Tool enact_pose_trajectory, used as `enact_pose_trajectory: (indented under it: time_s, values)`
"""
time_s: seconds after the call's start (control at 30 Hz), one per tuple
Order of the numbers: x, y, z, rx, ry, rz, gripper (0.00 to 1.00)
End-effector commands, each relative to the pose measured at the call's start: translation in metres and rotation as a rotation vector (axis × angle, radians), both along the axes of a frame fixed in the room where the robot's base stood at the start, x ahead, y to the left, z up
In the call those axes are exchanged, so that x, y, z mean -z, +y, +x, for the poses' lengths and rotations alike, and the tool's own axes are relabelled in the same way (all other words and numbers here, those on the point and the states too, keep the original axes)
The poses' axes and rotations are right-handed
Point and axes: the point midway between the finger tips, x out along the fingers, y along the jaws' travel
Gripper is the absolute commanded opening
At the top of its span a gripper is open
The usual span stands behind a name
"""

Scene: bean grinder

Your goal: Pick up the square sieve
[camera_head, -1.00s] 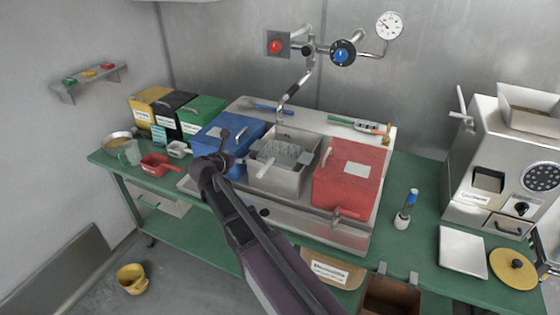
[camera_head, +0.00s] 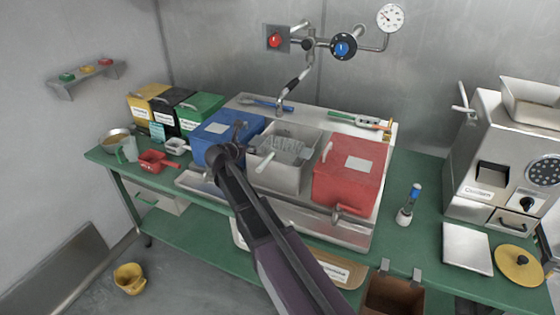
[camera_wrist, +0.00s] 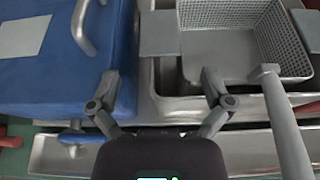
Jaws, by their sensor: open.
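The square sieve (camera_head: 284,147) is a grey metal basket with perforated walls. It sits in the middle steel basin (camera_head: 290,181), and its light handle reaches over the front left edge. In the wrist view the sieve (camera_wrist: 286,40) is at the upper right, with a flat tab on its left and its handle running down at the right. My gripper (camera_wrist: 160,84) is open and empty. Its fingers are left of the handle, around the gap between the blue bin and the basin. In the head view my gripper (camera_head: 236,137) is in front of the blue bin.
A blue lidded bin (camera_head: 213,128) stands left of the basin and a red lidded bin (camera_head: 350,173) stands right of it. A faucet (camera_head: 293,84) hangs behind the basin. A steel ledge (camera_wrist: 230,147) runs along the front. A grinder (camera_head: 505,160) stands far right.

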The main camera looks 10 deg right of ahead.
Motion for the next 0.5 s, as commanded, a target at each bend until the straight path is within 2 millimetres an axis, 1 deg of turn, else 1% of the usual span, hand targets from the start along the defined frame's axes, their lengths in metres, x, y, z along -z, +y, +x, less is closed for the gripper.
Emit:
enact_pose_trajectory:
  time_s: [0.1, 0.5]
  values:
    - [0.0013, -0.0034, 0.0026, 0.001, 0.000, 0.000, 1.00]
    - [0.0035, -0.0049, 0.0047, 0.001, 0.000, 0.000, 1.00]
